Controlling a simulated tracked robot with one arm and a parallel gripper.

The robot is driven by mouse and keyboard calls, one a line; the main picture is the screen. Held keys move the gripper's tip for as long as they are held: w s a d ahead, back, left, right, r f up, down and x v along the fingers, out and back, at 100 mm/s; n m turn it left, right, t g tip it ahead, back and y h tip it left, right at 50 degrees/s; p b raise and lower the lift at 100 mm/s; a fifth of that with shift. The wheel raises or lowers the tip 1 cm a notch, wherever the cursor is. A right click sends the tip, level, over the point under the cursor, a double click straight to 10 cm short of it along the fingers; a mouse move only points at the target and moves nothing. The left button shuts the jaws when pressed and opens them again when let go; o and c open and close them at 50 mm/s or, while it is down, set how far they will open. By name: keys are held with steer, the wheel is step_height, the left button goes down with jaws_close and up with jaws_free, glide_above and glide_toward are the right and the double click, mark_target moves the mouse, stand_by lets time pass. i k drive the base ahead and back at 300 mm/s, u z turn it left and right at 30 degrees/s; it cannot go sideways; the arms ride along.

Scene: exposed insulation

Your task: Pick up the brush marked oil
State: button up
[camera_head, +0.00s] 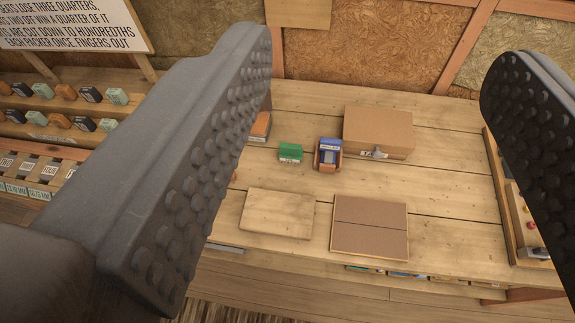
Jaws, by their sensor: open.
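My gripper (383,75) is open, with one dark studded finger large at the left and the other at the right edge. Nothing is between the fingers close up. Beyond and below them is a wooden workbench (450,185). I cannot make out a brush marked oil. On the bench, a small green block (290,152) with a white label stands left of a blue item (329,150) in a brown holder. An orange block (260,127) is partly hidden behind the left finger. Their labels are too small to read.
A cardboard box (378,130) stands at the bench's back. A pale board (277,213) and a brown panel (369,227) lie near the front edge. A wooden tray (504,195) is at right, partly hidden. Shelves (45,131) with several coloured blocks stand at left.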

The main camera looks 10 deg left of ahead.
mark_target(290, 153)
steer(key=z, duration=1.15)
steer(key=k, duration=0.6)
steer(key=u, duration=1.65)
steer(key=i, duration=1.15)
steer(key=z, duration=0.05)
